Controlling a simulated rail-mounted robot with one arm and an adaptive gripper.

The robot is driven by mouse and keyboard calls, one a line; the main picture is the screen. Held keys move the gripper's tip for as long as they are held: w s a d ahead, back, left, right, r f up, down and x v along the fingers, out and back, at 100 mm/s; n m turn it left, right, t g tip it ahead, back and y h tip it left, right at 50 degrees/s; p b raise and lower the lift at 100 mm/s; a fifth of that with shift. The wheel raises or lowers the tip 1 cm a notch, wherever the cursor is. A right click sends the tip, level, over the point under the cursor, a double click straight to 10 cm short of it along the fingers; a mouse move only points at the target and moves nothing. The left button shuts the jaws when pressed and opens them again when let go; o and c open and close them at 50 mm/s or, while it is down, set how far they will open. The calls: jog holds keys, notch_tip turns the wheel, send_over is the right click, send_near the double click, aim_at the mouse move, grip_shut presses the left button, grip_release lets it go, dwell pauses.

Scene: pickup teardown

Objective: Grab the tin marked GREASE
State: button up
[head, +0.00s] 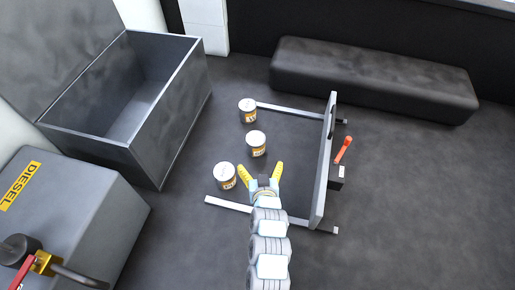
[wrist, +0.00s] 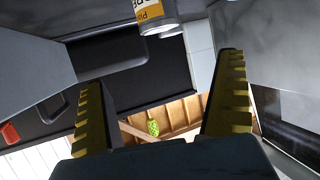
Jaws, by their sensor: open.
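Three pale-lidded tins with orange-and-white labels stand on the dark floor in the head view: a far tin (head: 247,111), a middle tin (head: 256,144) and a near-left tin (head: 224,176). Their label words are too small to read there, so I cannot tell which is marked GREASE. My gripper (head: 261,168) is open and empty, with yellow fingers spread, just below the middle tin and right of the near-left one. In the wrist view, a tin (wrist: 150,14) is cut off at the top edge, beyond the fingers; its lettering is only partly visible. Another can-like edge (wrist: 171,32) shows behind it.
A metal frame with an upright panel (head: 325,160) stands right of the tins, with an orange-handled part (head: 343,150) beside it. An open grey box (head: 170,115) and a DIESEL tank (head: 75,215) are at left. A dark padded bench (head: 375,80) is behind.

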send_near(256, 141)
jog(key=shift+p+x, duration=0.45)
jog(key=shift+x, duration=3.9)
jog(key=shift+p+x, duration=0.3)
jog(key=shift+x, duration=1.1)
jog(key=c, duration=1.2)
